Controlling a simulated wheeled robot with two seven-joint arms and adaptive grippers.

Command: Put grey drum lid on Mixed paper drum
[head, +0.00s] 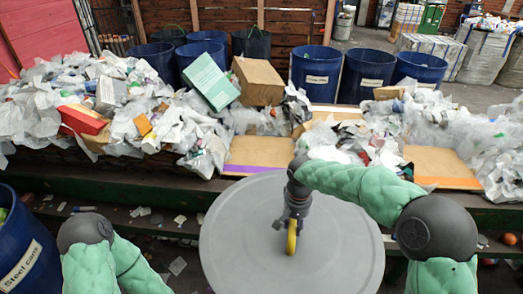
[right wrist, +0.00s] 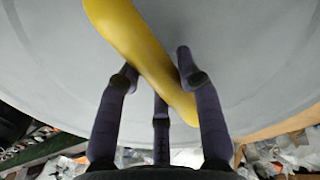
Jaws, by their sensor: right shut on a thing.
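The grey drum lid (head: 335,240) is a large flat disc with a yellow handle (head: 291,243) at its middle. It lies in front of the belt at the lower centre of the head view. My right gripper (head: 291,222) comes down from above and is shut on the yellow handle. In the right wrist view the fingers (right wrist: 158,72) sit on both sides of the handle (right wrist: 140,45), with the lid's grey face (right wrist: 245,50) behind. What is under the lid is hidden. I cannot make out a Mixed paper label. My left arm shows at lower left, its gripper out of view.
A blue drum labelled Steel cans (head: 28,250) stands at the left edge. Several blue drums stand behind the belt, one with an unreadable label (head: 316,75). Paper, plastic and boxes heap the belt, including a teal box (head: 210,82) and a cardboard box (head: 258,80). Litter dots the floor.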

